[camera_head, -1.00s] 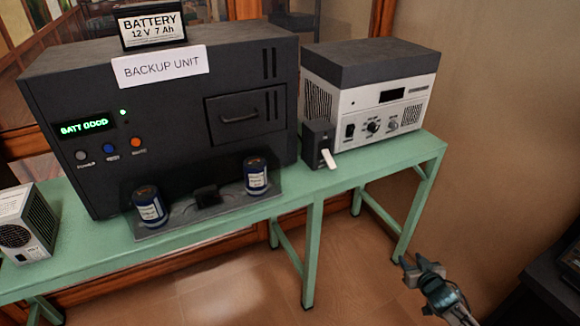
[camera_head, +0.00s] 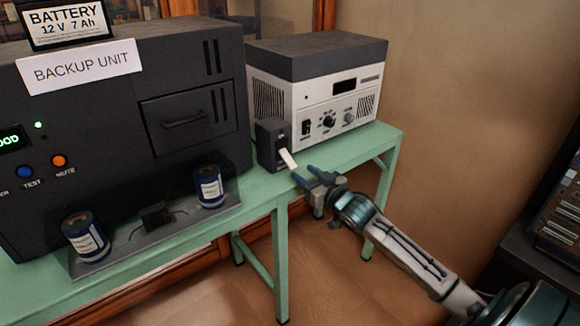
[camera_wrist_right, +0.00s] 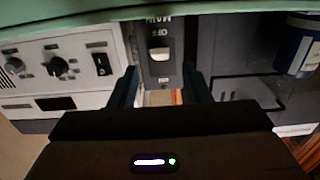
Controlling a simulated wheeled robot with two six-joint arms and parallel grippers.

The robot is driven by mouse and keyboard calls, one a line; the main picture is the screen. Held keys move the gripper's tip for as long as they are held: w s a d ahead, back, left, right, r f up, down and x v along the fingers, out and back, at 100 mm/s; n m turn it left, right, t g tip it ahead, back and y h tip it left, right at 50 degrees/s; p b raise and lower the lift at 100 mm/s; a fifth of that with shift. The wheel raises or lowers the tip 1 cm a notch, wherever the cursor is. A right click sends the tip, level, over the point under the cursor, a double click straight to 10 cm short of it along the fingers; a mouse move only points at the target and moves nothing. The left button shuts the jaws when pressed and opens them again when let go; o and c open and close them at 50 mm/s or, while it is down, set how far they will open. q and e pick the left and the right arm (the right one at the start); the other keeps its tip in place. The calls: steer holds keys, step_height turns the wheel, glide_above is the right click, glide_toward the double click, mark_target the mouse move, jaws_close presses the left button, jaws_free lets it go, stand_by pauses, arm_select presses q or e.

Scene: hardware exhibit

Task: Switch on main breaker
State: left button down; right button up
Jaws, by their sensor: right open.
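The main breaker (camera_head: 271,146) is a small dark box at the front edge of the green bench, beside the white-fronted unit. Its white lever (camera_head: 288,158) sticks out and slopes down. In the right wrist view, which is upside down, the breaker (camera_wrist_right: 160,26) shows the words MAIN and OFF, with the white lever (camera_wrist_right: 159,54) between my fingers' lines. My right gripper (camera_head: 303,173) is open and empty, just in front of and slightly below the lever, and appears not to touch it. Its fingers (camera_wrist_right: 160,82) lie either side of the breaker in the wrist view. My left gripper is out of view.
The black backup unit (camera_head: 110,120) with two blue cylinders (camera_head: 208,186) in front stands left of the breaker. The white-fronted power unit (camera_head: 335,105) stands right. The green bench (camera_head: 350,155) supports them. A dark console (camera_head: 560,215) stands at far right.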

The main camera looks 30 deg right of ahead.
mark_target(292, 164)
steer(key=w, duration=0.2)
steer(key=w+b, duration=0.1)
steer(key=w, duration=0.2)
steer(key=shift+w+a, duration=0.25)
steer(key=shift+w, duration=0.1)
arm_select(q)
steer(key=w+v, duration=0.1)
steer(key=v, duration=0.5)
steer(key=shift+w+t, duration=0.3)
arm_select(e)
steer(key=shift+w, duration=0.75)
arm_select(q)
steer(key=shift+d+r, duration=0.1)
arm_select(e)
jaws_close()
